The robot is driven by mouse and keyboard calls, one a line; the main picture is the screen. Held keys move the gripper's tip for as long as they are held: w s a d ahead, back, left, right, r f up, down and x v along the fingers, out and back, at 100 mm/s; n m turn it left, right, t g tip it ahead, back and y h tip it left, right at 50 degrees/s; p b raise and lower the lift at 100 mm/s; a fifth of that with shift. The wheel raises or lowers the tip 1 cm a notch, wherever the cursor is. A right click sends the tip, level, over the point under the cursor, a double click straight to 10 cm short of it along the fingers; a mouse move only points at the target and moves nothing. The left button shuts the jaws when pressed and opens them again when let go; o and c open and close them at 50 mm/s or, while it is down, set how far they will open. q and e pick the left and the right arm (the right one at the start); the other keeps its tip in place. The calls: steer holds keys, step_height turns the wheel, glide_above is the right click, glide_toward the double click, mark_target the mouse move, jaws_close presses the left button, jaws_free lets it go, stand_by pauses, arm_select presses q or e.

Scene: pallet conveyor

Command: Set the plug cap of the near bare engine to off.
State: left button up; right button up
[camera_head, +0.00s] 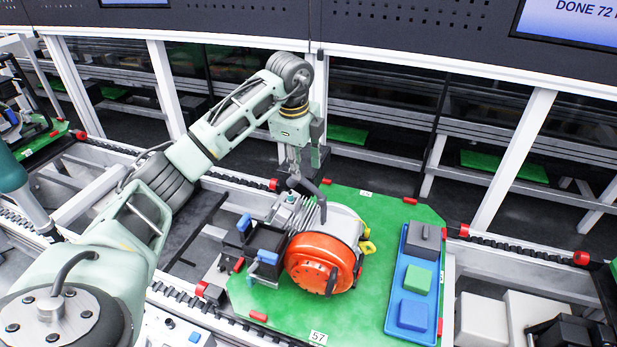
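The near bare engine (318,262) sits on a green pallet (300,318) marked 57. It has an orange round cover, a grey finned body and a yellow part on its right side. My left gripper (306,188) points down from above at the back left of the engine, by the fins. A dark, lever-like piece shows at its fingertips; it may be the plug cap or part of the fingers. The small gap there is too dark to tell whether the fingers are open or shut. The plug cap's setting cannot be made out. My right gripper is out of view.
A blue tray (394,322) on the pallet's right holds a black, a green (417,278) and a blue block. Black and blue parts (268,238) stand left of the engine. Conveyor rails run on both sides. White frame posts (517,155) stand behind.

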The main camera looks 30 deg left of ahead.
mark_target(303, 178)
arm_select(q)
steer(key=f, duration=0.1)
steer(key=f+p, duration=0.1)
steer(key=f, duration=0.1)
steer(key=f+p, duration=0.1)
steer(key=f, duration=0.1)
steer(key=shift+w+f, duration=0.1)
steer(key=shift+w, duration=0.3)
steer(key=shift+w+f, duration=0.1)
steer(key=shift+f, duration=0.65)
steer(key=shift+r, duration=0.1)
jaws_close()
